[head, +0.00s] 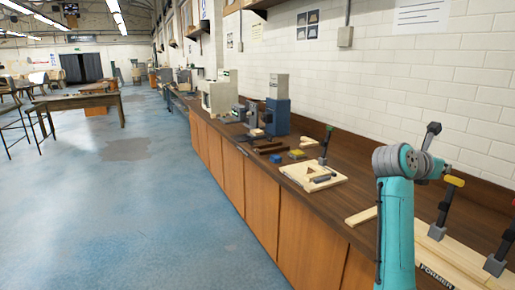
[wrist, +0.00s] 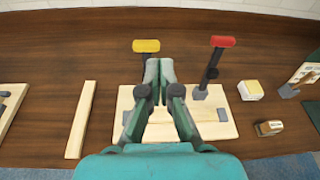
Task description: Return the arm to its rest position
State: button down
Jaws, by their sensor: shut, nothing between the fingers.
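My gripper (wrist: 159,70) shows in the wrist view with its two fingertips together and nothing between them. It is over a pale wooden board (wrist: 215,122) on the brown bench, near a yellow-handled clamp (wrist: 146,46) and a red-handled clamp (wrist: 223,42). The height of my fingertips above the board is hard to tell. In the head view my teal arm (head: 395,230) rises at the right, over the bench; the gripper cannot be made out there.
A bare wooden strip (wrist: 80,120) lies left of the board. Small blocks (wrist: 250,90) lie to its right. Further along the bench (head: 345,190) are a wooden frame piece (head: 313,175) with a clamp and a blue machine (head: 277,115).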

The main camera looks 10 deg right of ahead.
jog(key=s+a+f+n+t+h, duration=0.1)
jog(key=s+a+f+n+h, duration=0.3)
jog(key=s+f, duration=0.5)
jog(key=s+a+f+n+h, duration=0.3)
jog(key=s+a+f+n, duration=0.3)
jog(key=f, duration=0.5)
jog(key=s+a+f+m+t+y, duration=0.3)
jog(key=s+a+f+m+y, duration=0.2)
jog(key=s, duration=0.7)
jog(key=s+a+f+m+t+y, duration=0.3)
jog(key=s+a+f+m+y, duration=0.2)
jog(key=s+a+m+y, duration=0.4)
jog(key=s+a+f+m+t+y, duration=0.3)
jog(key=s+a+f+m+y, duration=0.3)
jog(key=s+a+m, duration=0.7)
jog(key=s+m+y, duration=0.1)
jog(key=s+m, duration=0.2)
jog(key=m, duration=0.2)
jog(key=shift+s+a+t+y, duration=0.15)
jog(key=shift+a+t+y, duration=0.1)
jog(key=shift+t+y, duration=0.05)
jog(key=shift+f, duration=0.1)
